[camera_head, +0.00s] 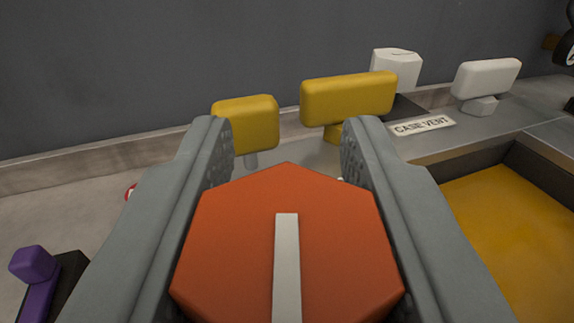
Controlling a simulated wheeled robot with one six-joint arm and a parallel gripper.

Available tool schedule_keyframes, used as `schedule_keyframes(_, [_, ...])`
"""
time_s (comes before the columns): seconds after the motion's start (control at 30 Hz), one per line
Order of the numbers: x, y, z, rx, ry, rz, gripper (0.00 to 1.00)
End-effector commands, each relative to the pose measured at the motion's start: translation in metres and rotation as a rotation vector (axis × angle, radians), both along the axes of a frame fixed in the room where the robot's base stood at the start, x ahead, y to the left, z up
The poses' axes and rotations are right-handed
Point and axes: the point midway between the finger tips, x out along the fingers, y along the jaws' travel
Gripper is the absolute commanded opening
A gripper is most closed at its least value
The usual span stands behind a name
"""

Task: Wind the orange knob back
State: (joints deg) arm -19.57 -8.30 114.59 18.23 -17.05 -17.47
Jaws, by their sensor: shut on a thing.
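The orange knob (232,240) fills the lower middle of the camera_head view. It is a faceted, many-sided knob with a white line (287,262) on its top, pointing nearly straight up the picture. My gripper (285,140) has one grey finger on each side of it. The fingers are shut on the knob's left and right sides. Its base and whatever it is mounted on are hidden beneath it.
Beyond my fingers stand two yellow handles (345,97) (247,124). White handles (486,78) (396,69) and a "CASE VENT" label (422,125) are at right. A yellow-floored tray (515,225) lies right. A purple lever (35,268) is at lower left. A grey wall (180,60) closes the back.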

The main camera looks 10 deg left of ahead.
Motion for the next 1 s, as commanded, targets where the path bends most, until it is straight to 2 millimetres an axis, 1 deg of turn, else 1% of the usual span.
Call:
schedule_keyframes(0.4, [0.0,0.0,0.001,0.0,-0.002,0.002,0.1])
schedule_keyframes(0.43, [0.0,0.0,0.001,0.0,-0.002,0.002,0.35])
schedule_keyframes(0.53, [0.0,0.0,0.001,0.0,-0.001,0.002,0.54])
schedule_keyframes(0.83, [-0.001,0.0,0.001,0.0,-0.001,0.002,0.55])
schedule_keyframes(1.0, [-0.011,-0.003,0.001,0.0,-0.002,0.002,0.55])
